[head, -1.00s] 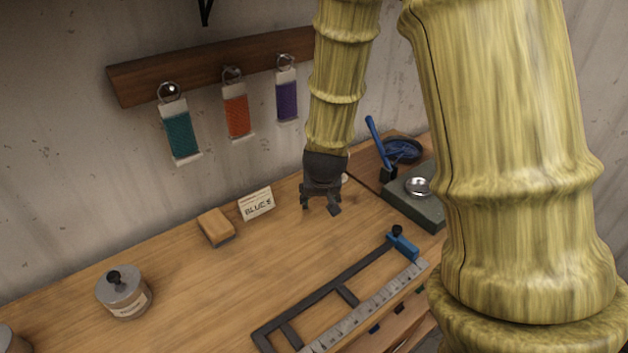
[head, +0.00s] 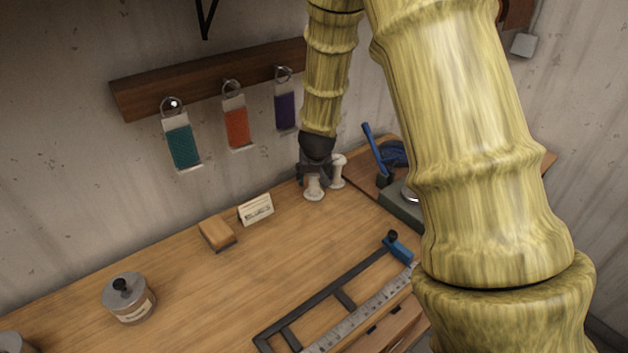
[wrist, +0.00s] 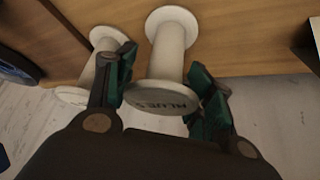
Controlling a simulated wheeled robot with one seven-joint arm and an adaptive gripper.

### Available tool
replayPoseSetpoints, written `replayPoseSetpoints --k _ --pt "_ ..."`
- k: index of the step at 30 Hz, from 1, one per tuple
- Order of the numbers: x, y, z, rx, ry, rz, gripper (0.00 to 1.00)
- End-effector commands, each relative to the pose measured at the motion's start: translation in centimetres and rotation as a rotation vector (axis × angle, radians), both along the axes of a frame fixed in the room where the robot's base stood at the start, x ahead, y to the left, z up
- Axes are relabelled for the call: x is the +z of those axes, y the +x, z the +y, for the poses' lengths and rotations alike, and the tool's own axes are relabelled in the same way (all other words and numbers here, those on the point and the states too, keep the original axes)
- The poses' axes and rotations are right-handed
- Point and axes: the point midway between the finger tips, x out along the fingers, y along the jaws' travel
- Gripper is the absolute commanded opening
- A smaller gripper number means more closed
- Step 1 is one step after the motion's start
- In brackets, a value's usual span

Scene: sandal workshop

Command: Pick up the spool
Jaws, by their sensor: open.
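Two pale spools stand close together near the wall side of the workbench. In the head view, one spool (head: 314,187) is nearer and the other spool (head: 338,171) is just right of it. My gripper (head: 313,172) is at the nearer one and partly hides its top. In the wrist view, a spool (wrist: 170,60) with partly legible dark lettering on its end lies between the open fingers of my gripper (wrist: 165,78). The second spool (wrist: 90,68) is outside the left finger, which partly covers it. I cannot tell whether either finger touches a spool.
A small lettered card (head: 256,210) and a tan block (head: 217,234) lie left of the spools. A lidded jar (head: 129,298) is farther left. A dark frame with a ruler (head: 362,307) lies in front. A grey-green box (head: 403,209) and blue-handled tool (head: 371,143) are right.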

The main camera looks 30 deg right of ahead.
Motion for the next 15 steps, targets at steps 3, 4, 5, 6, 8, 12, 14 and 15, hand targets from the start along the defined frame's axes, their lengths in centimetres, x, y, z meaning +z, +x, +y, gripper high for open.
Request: replayPoseSetpoints --k 3,4,5,6,8,12,14,15 --pt "-0.55 0.43 -0.28 -0.002 0.001 0.0 0.53" --pt "-0.68 0.49 -0.29 -0.002 0.001 0.0 0.53" --pt "-0.78 0.54 -0.3 -0.001 0.001 0.001 0.53" --pt "-0.91 0.58 -0.31 -0.001 0.001 0.001 0.53" --pt "-1.05 0.61 -0.32 0.0 0.0 0.001 0.53" --pt "-1.08 0.62 -0.33 0.0 0.0 0.0 0.53" --pt "-1.08 0.62 -0.33 0.0 0.0 0.0 0.53" --pt "-1.08 0.62 -0.33 0.0 0.0 0.0 0.48"
